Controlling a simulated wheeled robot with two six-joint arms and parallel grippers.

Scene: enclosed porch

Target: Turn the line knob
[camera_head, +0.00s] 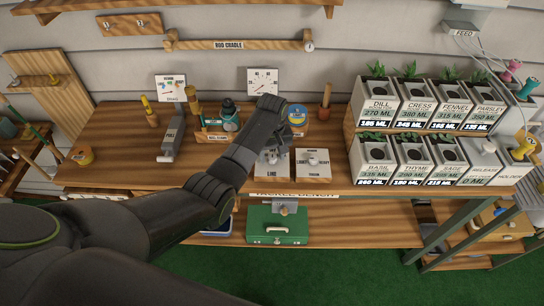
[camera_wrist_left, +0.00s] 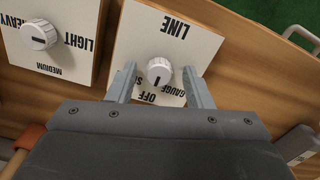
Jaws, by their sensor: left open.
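The line panel (camera_head: 274,170) is a white plate marked LINE on the front of the bench. In the left wrist view its round white line knob (camera_wrist_left: 160,70) carries a dark pointer mark toward the picture's bottom, near the OFF label. My left gripper (camera_wrist_left: 159,72) is open, one finger on each side of the knob. I cannot tell whether either finger touches it. In the head view the left gripper (camera_head: 272,153) reaches down over the panel and largely hides the knob.
Right beside it is a second panel (camera_head: 312,170) with its own knob; in the wrist view that knob (camera_wrist_left: 39,36) has LIGHT, MEDIUM and HEAVY labels. A green toolbox (camera_head: 277,226) sits below. Labelled planters (camera_head: 379,153) stand at right.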

